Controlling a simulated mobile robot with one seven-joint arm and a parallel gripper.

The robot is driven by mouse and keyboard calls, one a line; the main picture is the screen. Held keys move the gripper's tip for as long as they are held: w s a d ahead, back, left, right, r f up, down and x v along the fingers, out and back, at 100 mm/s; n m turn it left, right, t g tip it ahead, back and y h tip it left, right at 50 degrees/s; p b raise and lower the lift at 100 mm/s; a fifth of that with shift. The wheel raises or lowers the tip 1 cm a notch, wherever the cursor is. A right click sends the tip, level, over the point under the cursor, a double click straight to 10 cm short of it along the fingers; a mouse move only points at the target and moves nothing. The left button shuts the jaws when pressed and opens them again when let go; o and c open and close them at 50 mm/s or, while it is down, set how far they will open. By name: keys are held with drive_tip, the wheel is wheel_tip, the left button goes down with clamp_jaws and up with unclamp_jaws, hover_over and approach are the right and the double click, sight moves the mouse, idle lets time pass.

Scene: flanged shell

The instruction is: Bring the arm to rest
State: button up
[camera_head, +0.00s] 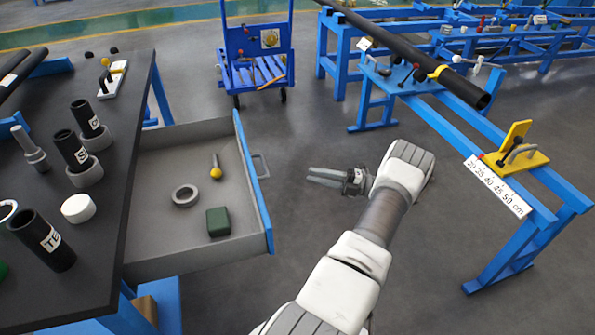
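My arm reaches up from the bottom of the head view over the open floor, right of an open drawer. My gripper (325,177) is at its end and points left toward the drawer. Its two fingers lie close together in this view, and whether they touch is too small to tell. I see nothing held in it. The gripper is apart from the drawer front and its handle.
The open drawer (262,215) holds a grey ring (185,196), a yellow-ended tool (215,172) and a green block (218,222). A dark workbench (112,180) carries labelled black tubes. A blue frame (435,118) with a long black pipe (425,62) stands right. A blue cart (257,72) stands behind.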

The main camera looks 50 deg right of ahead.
drive_tip(key=shift+v, duration=0.95)
